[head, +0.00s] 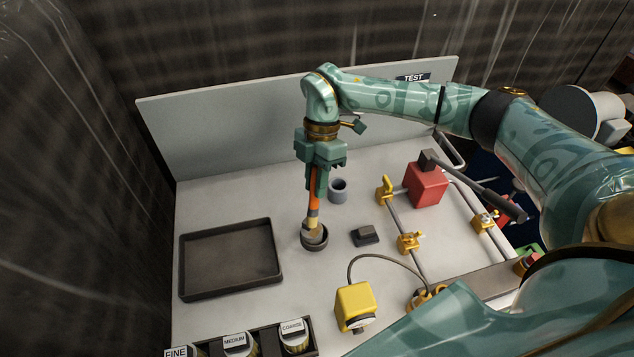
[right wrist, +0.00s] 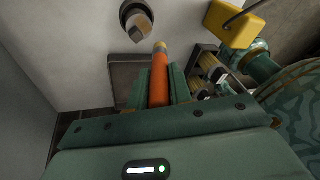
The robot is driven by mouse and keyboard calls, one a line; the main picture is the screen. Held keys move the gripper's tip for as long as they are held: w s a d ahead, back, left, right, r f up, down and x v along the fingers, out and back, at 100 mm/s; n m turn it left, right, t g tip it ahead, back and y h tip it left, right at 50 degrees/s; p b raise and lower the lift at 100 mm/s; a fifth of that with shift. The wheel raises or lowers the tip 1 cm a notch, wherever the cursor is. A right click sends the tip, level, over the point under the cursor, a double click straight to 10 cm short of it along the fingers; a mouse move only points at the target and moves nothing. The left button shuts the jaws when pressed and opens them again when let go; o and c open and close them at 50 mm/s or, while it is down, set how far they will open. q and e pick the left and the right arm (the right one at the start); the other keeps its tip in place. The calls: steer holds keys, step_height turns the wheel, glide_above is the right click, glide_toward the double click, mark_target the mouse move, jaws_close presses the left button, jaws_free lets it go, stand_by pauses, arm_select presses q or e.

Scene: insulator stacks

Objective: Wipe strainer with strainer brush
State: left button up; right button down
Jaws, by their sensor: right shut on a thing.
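My right gripper (head: 314,176) points down and is shut on the orange handle of the brush (head: 315,190). The brush has a yellow band and a greyish head at its lower end. The head is at a small dark round cup, seemingly the strainer (head: 325,243), and overlaps its opening; I cannot tell how firmly it touches inside. The right wrist view shows the orange handle (right wrist: 160,80) between the fingers and the dark round rim (right wrist: 126,13) beyond the brush's tip. My left gripper is not in view.
An empty dark tray (head: 183,270) lies to the left. A grey cup (head: 338,195) and a small dark block (head: 365,235) stand close by. A yellow block (head: 354,304), yellow clamps on rods (head: 396,217) and a red block (head: 426,186) are to the right. Labelled jars (head: 294,335) line the front.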

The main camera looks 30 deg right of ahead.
steer(key=shift+f, duration=0.1)
step_height(320, 180, up, 3)
steer(key=p, duration=0.2)
steer(key=shift+p, duration=0.3)
stand_by(0.4)
steer(key=shift+s+a+f+b, duration=0.1)
steer(key=shift+a+f+b, duration=0.3)
steer(key=shift+f, duration=0.5)
steer(key=shift+r, duration=0.1)
